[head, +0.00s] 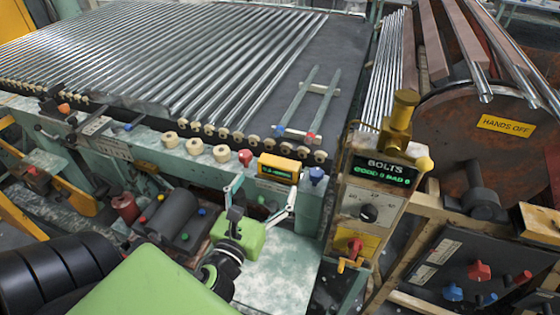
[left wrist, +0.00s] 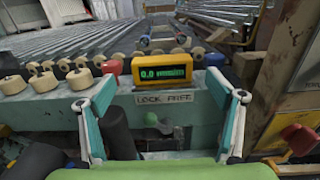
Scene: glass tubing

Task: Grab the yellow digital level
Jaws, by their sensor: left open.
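The yellow digital level (head: 279,167) is a small box with a dark face and green digits. It sits on the front ledge of the tubing machine, and it also shows in the left wrist view (left wrist: 162,69), facing me. My left gripper (head: 262,184) is open, its two fingers spread apart just in front of and below the level. In the left wrist view the fingertips (left wrist: 160,90) stand to the left and right of the level's lower edge, with nothing between them. My right gripper is not in view.
A red knob (head: 245,158) stands left of the level and a blue knob (head: 316,175) right of it. Several cream rollers (head: 195,146) line the ledge. A control post (head: 370,205) rises at the right. Glass tubes (head: 190,60) cover the bed behind.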

